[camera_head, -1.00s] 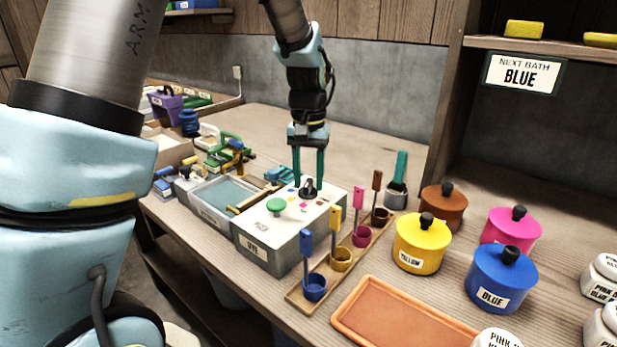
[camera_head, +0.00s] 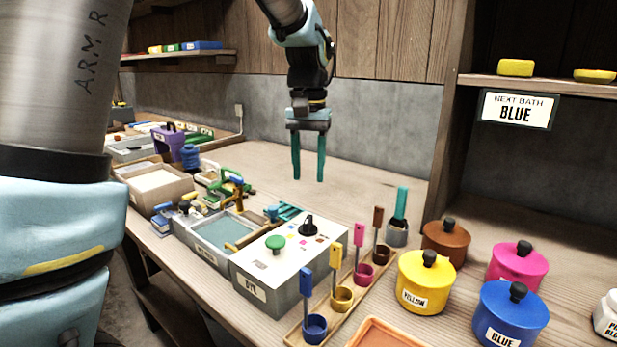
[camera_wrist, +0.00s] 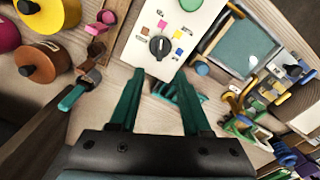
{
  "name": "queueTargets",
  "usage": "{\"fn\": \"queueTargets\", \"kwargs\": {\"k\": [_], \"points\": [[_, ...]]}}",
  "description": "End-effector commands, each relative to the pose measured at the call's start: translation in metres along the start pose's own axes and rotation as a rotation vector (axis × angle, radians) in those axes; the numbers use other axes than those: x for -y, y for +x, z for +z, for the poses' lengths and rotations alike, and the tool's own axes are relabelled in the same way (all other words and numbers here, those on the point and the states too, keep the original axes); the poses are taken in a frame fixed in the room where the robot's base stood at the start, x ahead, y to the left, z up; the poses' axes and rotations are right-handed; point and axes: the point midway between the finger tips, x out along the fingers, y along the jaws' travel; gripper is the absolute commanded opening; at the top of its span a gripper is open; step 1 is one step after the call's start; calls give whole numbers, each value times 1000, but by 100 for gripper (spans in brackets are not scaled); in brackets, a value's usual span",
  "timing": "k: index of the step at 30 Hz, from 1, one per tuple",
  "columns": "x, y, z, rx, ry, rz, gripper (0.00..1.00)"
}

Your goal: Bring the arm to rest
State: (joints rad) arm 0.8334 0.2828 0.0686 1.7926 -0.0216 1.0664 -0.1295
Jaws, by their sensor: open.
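My gripper (camera_head: 308,166) hangs in the air above the wooden bench, fingers pointing down, open with nothing between its teal fingers. It is above and behind the white-topped dye box (camera_head: 290,252), clear of the black knob (camera_head: 307,226) and the green button (camera_head: 275,243). In the wrist view the open fingers (camera_wrist: 160,98) point toward the dye box (camera_wrist: 172,28) and its black knob (camera_wrist: 159,45).
Blue (camera_head: 507,315), yellow (camera_head: 426,282), pink (camera_head: 517,264) and brown (camera_head: 446,243) lidded pots stand at right. A rack (camera_head: 333,312) of coloured scoops stands before them. A water tray (camera_head: 222,232) lies left of the dye box. A shelf sign (camera_head: 517,109) reads "NEXT BATH BLUE".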

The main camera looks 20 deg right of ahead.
Motion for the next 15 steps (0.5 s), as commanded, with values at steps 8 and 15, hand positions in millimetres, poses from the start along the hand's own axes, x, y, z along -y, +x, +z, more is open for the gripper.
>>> {"fn": "queueTargets", "kwargs": {"k": [8, 15], "points": [[0, 0, 0, 0, 0, 0, 48], [29, 8, 9, -8, -47, 2, 48]]}}
